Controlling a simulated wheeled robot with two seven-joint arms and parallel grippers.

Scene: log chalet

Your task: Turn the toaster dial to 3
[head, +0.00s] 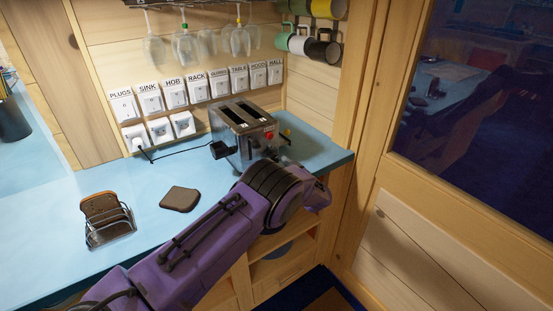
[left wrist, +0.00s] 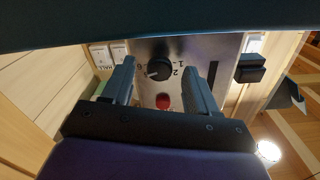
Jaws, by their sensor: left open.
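The silver toaster (head: 243,148) stands on the blue counter at the back right, two slots on top. In the left wrist view its front panel (left wrist: 190,48) appears upside down, with a round black dial (left wrist: 158,70) ringed by numbers; 1 and 2 are readable. I cannot tell which number the dial's mark points at. My left gripper (left wrist: 171,70) is open, its fingers on either side of the dial, apparently not touching it. In the head view my purple left arm reaches the toaster's front and hides the fingers and dial. My right gripper is out of view.
A red button (left wrist: 162,102) lies beside the dial, and a black lever (left wrist: 250,68) sticks out at the right. A toast rack (head: 108,222) and a bread slice (head: 180,198) lie on the counter (head: 60,260). Labelled switches (head: 174,95) line the wall; glasses (head: 185,45) hang above.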

